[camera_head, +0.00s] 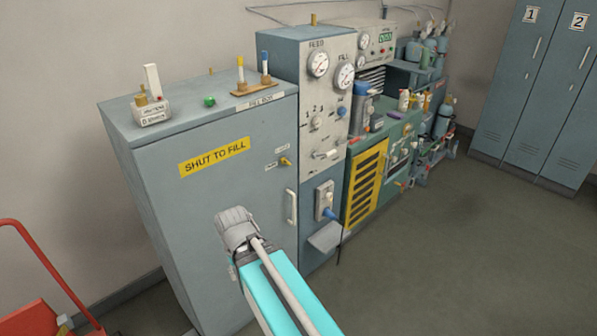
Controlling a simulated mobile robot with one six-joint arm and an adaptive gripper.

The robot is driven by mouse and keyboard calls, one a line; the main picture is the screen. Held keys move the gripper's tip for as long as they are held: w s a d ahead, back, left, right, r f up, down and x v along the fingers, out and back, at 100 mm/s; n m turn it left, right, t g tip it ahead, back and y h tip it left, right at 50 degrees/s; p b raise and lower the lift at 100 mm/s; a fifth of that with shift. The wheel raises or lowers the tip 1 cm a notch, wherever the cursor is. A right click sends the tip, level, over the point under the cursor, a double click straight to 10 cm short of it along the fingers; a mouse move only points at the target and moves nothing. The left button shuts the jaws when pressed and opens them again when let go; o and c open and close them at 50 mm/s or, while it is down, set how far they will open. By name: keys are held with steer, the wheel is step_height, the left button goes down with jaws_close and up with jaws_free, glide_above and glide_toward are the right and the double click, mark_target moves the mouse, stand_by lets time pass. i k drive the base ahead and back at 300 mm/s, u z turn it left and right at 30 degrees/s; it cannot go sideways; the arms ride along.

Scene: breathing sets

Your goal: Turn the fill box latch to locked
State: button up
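The fill box (220,205) is the large grey-blue cabinet at the left, with a yellow "SHUT TO FILL" label on its front. Its door looks shut. The latch (285,161) is a small brass piece at the upper right of the door. Small labels sit above and left of it, too small to read surely. I cannot tell which label the latch points to. A pale upright door handle (291,207) is below it. My teal arm reaches up from the bottom, its grey joint in front of the door, lower left of the latch.
A gauge panel (326,100) adjoins the box on the right, with a blue-plugged socket and a small shelf below. A green bench (395,140) stands beyond. A red metal frame (50,265) is at lower left. Grey lockers (535,90) stand far right. The floor between is clear.

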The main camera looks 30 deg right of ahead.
mark_target(284, 160)
steer(key=k, duration=0.55)
steer(key=z, duration=0.6)
steer(key=i, duration=1)
steer(key=z, duration=0.6)
